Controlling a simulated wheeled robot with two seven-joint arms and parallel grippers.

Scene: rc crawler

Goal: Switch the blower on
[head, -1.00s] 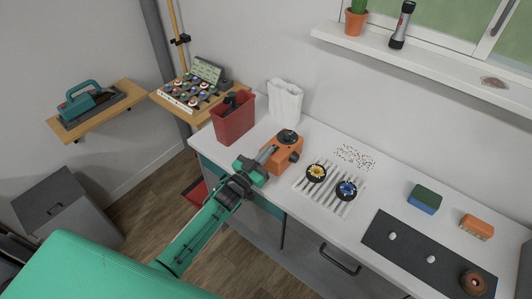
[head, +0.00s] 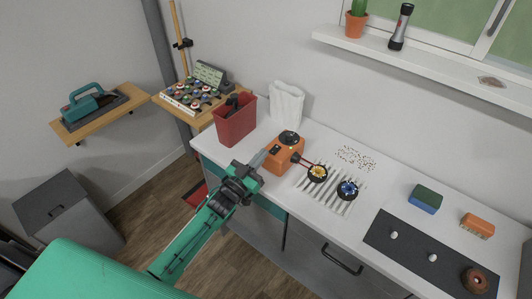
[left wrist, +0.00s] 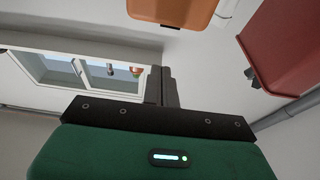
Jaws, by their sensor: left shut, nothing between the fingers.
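The orange blower (head: 284,155), with a dark round top, stands on the white counter near its left end. A small dark mark, perhaps its switch, shows on the side facing my gripper; its setting is too small to read. A thin dark reddish line runs from the blower to the yellow-centred wheel (head: 317,173). My left gripper (head: 259,159) is shut and empty, its tips just left of the blower, seemingly a little apart from it. In the left wrist view the shut fingers (left wrist: 166,88) point below an orange body (left wrist: 172,10), likely the blower. My right gripper is not in view.
A red bin (head: 235,122) and a white bag-like holder (head: 287,103) stand behind the blower. A blue-centred wheel (head: 347,189) sits on the white slatted rack (head: 333,204). A dark mat (head: 405,246), a green-blue sponge (head: 425,198) and an orange brush (head: 477,225) lie right.

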